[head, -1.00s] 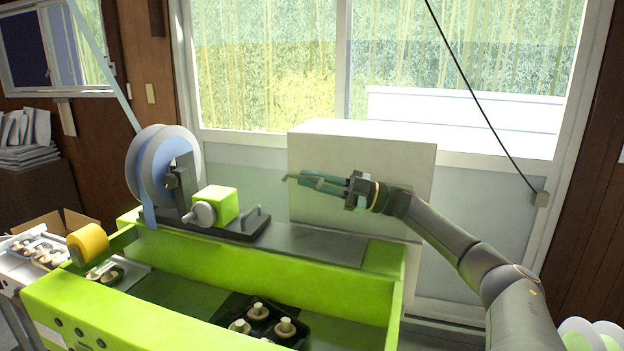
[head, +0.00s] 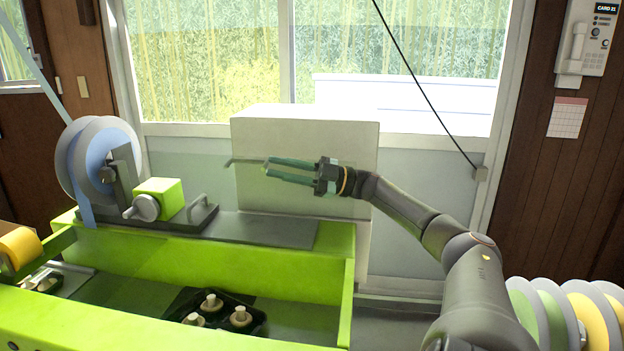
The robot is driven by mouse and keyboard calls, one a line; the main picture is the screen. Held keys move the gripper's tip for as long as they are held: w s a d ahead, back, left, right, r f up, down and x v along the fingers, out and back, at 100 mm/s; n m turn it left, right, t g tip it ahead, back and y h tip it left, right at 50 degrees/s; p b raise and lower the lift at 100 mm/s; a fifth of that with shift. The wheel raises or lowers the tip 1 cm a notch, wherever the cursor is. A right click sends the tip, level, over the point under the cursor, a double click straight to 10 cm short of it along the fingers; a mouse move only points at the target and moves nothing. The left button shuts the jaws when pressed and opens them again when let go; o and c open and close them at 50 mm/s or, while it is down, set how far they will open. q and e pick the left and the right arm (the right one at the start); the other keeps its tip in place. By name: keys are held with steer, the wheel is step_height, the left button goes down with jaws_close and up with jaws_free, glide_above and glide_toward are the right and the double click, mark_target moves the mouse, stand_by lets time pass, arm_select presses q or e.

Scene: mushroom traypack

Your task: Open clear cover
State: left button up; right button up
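The clear cover (head: 190,172) is a faint see-through panel standing raised above the back of the green machine. Its edges are hard to make out. A dark bent handle (head: 240,161) sticks out at its upper right. My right gripper (head: 265,167) comes in from the right, its two green fingers spread apart around the right end of the handle or just beside it. I cannot tell whether they touch it. My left gripper is out of view.
The green machine (head: 345,300) holds a black tray (head: 262,318) with mushrooms. A film reel (head: 95,165) and a green motor block (head: 160,195) sit on its back ledge. A white box (head: 330,122) stands behind my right gripper. Coloured reels (head: 585,310) stand at lower right.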

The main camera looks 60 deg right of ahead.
steer(key=v, duration=0.7)
steer(key=shift+s, duration=0.2)
steer(key=shift+d+r, duration=0.1)
steer(key=shift+r, duration=0.05)
